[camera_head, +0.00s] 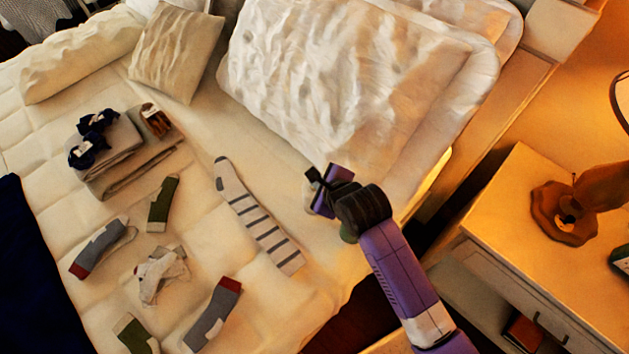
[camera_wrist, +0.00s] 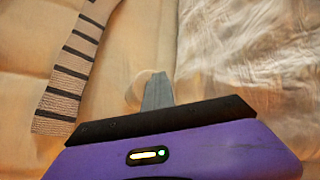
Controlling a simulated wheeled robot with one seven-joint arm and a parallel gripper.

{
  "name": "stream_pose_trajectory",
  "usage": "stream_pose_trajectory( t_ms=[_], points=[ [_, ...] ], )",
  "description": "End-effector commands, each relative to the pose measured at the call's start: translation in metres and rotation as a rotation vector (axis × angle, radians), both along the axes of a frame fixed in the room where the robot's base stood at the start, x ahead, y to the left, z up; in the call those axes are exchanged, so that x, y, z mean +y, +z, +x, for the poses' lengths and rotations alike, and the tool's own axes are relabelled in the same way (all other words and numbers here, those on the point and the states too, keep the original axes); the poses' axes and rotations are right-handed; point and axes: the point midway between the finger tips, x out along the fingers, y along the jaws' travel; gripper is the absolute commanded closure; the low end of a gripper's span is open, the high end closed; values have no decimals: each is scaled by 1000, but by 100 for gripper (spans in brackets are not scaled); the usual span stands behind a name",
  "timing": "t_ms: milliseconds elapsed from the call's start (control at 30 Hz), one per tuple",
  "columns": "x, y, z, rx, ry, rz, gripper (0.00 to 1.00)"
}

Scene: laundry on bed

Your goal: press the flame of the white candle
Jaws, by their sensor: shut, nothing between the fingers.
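I cannot make out a white candle or a flame for certain in either view. My gripper (camera_head: 314,178) is over the bed, to the right of the striped sock, at the end of my purple arm. In the wrist view my gripper (camera_wrist: 157,78) shows its grey fingers together and empty. A pale rounded shape (camera_wrist: 138,88) lies just beside the fingers there, partly hidden by them; I cannot tell what it is. On the nightstand (camera_head: 500,212) at the right stands a brown wavy-edged object (camera_head: 562,228) with a small light spot in it.
The striped sock (camera_head: 255,215) lies on the bed (camera_head: 200,185), with several other socks to its left. Folded clothes (camera_head: 125,165) lie farther left. White pillows (camera_head: 345,60) are behind my gripper. A gap separates the bed from the nightstand.

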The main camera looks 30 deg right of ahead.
Motion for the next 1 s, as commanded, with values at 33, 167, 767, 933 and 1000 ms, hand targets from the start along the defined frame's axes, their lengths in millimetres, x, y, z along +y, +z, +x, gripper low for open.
stream_pose_trajectory(
  t_ms=[33, 167, 767, 933, 1000],
  points=[
    [0, -2, -1, 4, 1, 1, 100],
    [0, -2, -1, 4, 1, 1, 100],
    [1, -13, -2, 8, 1, 1, 100],
    [1, -14, -3, 12, 2, 1, 100],
    [1, -13, -3, 12, 2, 1, 100]
  ],
)
